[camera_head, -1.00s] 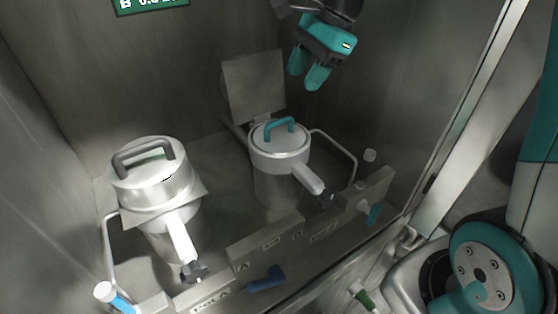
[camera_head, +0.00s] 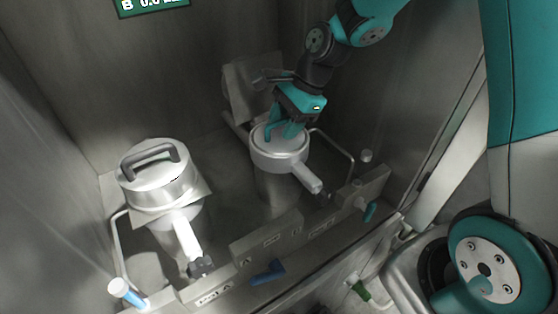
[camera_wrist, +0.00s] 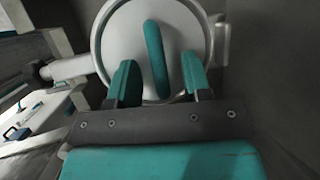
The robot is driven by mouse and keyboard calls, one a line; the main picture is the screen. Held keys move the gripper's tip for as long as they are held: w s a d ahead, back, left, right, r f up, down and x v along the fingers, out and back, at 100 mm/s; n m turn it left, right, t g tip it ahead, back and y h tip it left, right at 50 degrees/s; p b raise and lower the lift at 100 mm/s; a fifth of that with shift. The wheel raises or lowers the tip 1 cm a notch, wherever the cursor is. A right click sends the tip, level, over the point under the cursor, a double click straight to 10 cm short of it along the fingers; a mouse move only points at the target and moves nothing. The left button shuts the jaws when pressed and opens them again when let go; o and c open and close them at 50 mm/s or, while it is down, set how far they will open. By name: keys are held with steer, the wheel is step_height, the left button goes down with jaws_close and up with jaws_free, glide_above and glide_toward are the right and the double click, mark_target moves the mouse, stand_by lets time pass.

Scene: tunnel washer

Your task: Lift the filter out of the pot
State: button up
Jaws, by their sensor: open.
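The right pot (camera_head: 276,185) is a metal cylinder with a side branch pointing to the front right. A round filter top (camera_head: 266,144) with a teal bar handle sits in its mouth. In the wrist view the teal handle (camera_wrist: 155,55) stands between the two teal fingers of my gripper (camera_wrist: 159,80), with a gap on each side. My gripper (camera_head: 284,131) is open, right over the top. In the head view my fingers mostly hide the handle. I cannot tell how far the fingertips reach down beside it.
A second pot (camera_head: 186,215) stands at the left with a grey-handled lid (camera_head: 160,177). A low front ledge (camera_head: 265,243) carries a blue lever (camera_head: 267,275) and a teal valve handle (camera_head: 370,211). A raised flap (camera_head: 240,95) and steel walls stand close behind.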

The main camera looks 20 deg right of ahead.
steer(key=shift+c, duration=0.4)
jaws_close()
stand_by(0.9)
